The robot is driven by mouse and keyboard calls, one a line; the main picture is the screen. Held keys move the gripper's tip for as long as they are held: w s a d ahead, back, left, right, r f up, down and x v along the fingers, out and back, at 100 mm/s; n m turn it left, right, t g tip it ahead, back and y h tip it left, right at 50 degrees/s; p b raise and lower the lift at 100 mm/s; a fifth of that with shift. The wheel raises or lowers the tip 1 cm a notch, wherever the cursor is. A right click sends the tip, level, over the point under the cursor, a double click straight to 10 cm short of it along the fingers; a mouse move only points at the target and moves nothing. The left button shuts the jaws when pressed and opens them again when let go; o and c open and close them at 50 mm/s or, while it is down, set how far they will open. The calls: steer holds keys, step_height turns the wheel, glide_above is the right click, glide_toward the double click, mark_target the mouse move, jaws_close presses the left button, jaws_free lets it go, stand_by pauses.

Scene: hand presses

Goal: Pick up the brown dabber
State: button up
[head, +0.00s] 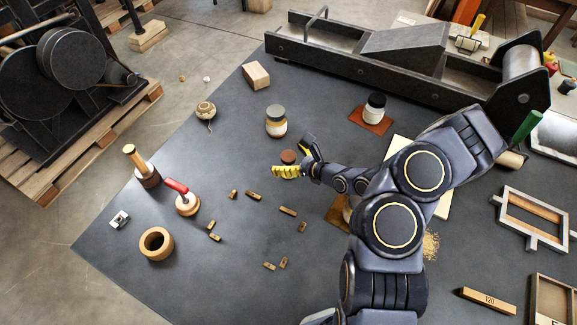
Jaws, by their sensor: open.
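A dabber with a tan wooden handle and a dark brown round base (149,178) stands upright near the left edge of the dark table. My gripper (293,161) is open near the middle of the table, well to the right of that dabber. One yellow finger and one dark finger show. A small round thing with a brown top (288,156) shows between or just behind the fingers. Its lower part is hidden, so I cannot tell what it is or whether they touch.
A red-handled tool (184,198) and a wooden ring (156,244) stand near the brown-based dabber. Several small brass pieces (287,211) lie mid-table. A jar (276,122) and a twine ball (205,110) stand behind. A long press bed (385,62) spans the back.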

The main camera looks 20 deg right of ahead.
steer(key=c, duration=1.2)
